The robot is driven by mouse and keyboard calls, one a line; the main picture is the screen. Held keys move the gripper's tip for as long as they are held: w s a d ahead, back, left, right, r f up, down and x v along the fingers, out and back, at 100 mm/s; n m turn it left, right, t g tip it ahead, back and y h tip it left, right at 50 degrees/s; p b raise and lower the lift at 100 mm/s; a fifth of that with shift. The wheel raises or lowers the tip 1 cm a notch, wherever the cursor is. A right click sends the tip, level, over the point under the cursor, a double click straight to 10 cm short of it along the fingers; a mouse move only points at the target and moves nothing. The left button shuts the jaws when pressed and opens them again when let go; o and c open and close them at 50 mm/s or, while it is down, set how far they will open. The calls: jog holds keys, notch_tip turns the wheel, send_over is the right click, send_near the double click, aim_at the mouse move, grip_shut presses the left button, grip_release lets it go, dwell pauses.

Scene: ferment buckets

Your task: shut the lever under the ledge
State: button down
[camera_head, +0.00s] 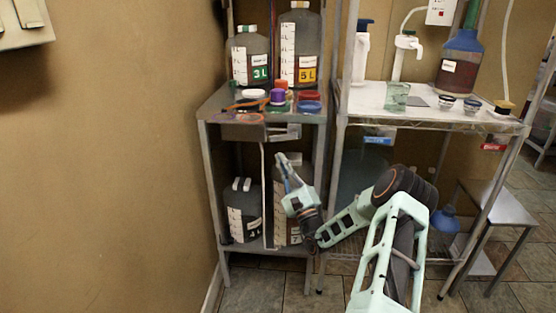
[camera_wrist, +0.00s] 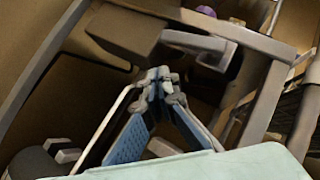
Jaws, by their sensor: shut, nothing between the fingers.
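The ledge is the front edge of the grey shelf (camera_head: 222,105) on the left rack. Under it hangs a dark block with a pale grey lever (camera_head: 285,133). In the wrist view the lever (camera_wrist: 205,43) sticks out sideways from the brown-grey block (camera_wrist: 125,28) and bends near its end. My gripper (camera_head: 283,160) is just below the lever, pointing up. In the wrist view its fingertips (camera_wrist: 160,78) are together with nothing between them. A gap shows between fingertips and lever in that view; I cannot tell its depth. The lever's far side is hidden.
A thin pale upright rod (camera_head: 265,190) stands left of my gripper. Jugs (camera_head: 243,208) stand on the lower shelf behind. Bottles (camera_head: 300,45) and coloured caps stand above. A metal rack (camera_head: 400,118) with glassware is to the right. The wall (camera_head: 110,170) is at left.

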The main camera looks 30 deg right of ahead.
jog(key=s+a+f+p, duration=0.2)
jog(key=s+f, duration=0.4)
jog(key=f, duration=0.1)
jog(key=shift+s+a, duration=0.3)
jog(key=shift+s, duration=0.05)
